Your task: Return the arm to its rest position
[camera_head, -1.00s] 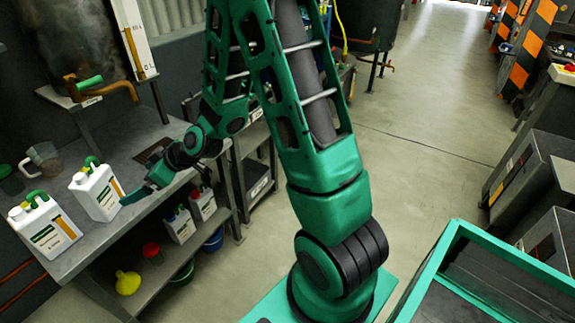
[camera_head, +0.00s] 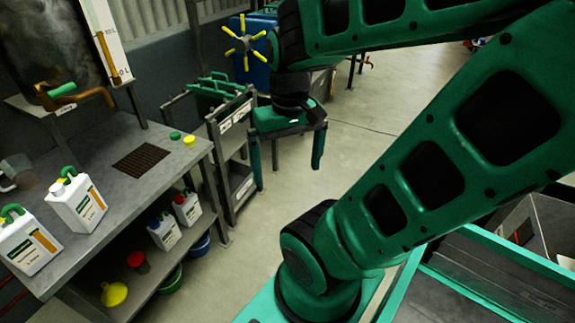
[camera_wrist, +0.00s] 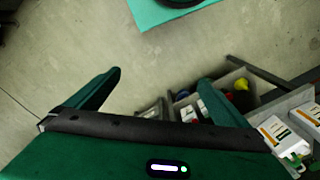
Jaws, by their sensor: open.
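My gripper (camera_head: 286,178) hangs fingers-down in the head view, right of the workbench and in front of the grey shelf unit. Its two green fingers are spread wide with nothing between them. In the wrist view my gripper (camera_wrist: 155,95) also shows open and empty, with bare floor beyond the fingers. My arm folds up and over from the right side of the head view.
The metal workbench (camera_head: 75,238) at left bears white jugs (camera_head: 78,204) and two small caps, green and yellow. More jugs and a yellow funnel (camera_head: 114,293) are on its lower shelf. A grey shelf unit (camera_head: 237,125) stands behind my gripper. Open floor (camera_head: 375,140) lies right of it.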

